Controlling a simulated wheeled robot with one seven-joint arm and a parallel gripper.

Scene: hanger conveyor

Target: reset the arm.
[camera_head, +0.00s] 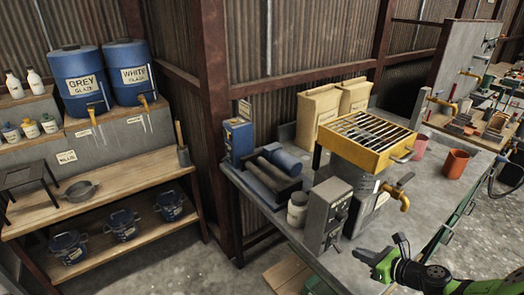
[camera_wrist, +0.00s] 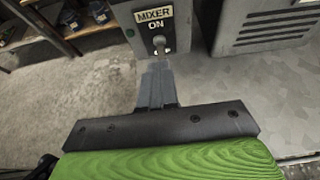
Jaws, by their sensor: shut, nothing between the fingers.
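My green arm enters the head view from the lower right. My gripper (camera_head: 368,256) is at the near edge of the grey workbench, shut and empty. In the head view the switch box (camera_head: 325,213) stands on the bench to the left of my gripper.
The bench (camera_head: 418,205) also bears a yellow grated tray (camera_head: 368,140) over a bucket with a tap (camera_head: 400,195), two paper bags (camera_head: 320,105), a white jar (camera_head: 297,209) and orange cups (camera_head: 456,163). Shelves with blue drums (camera_head: 80,80) stand left. Open concrete floor (camera_head: 190,262) lies between.

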